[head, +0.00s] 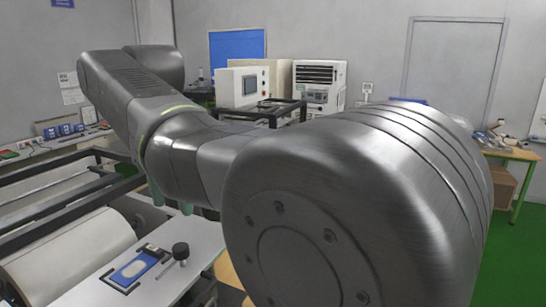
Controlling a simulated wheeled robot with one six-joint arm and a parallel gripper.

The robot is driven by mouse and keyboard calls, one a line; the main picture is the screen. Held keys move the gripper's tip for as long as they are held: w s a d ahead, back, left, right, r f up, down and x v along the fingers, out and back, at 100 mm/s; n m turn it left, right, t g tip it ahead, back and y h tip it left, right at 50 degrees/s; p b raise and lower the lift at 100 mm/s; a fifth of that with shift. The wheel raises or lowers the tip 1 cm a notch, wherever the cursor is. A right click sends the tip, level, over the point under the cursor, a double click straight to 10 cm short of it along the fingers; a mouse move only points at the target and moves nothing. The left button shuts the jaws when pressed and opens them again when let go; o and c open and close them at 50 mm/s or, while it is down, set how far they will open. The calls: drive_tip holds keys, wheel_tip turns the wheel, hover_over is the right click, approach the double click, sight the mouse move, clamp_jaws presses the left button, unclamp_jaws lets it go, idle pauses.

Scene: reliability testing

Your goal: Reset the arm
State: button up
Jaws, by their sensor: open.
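My arm fills the middle of the head view, with a large grey joint close to the camera at right and links running back to the upper left. My gripper (171,203) shows only as greenish fingertips below the arm. They are apart, and I see nothing held between them; the rest of the gripper is hidden behind the arm.
Below lies a pale work plate (150,297) with a blue-and-white item (134,269) between black brackets and a black knob (180,251). A white cylinder (62,262) sits in a black frame at left. Behind stand a white machine (319,84) and a bench (512,153) at right.

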sight(180, 247)
wheel_tip(180, 247, down, 10)
drive_tip(key=shift+r+p, duration=0.1)
drive_tip(key=shift+p, duration=0.3)
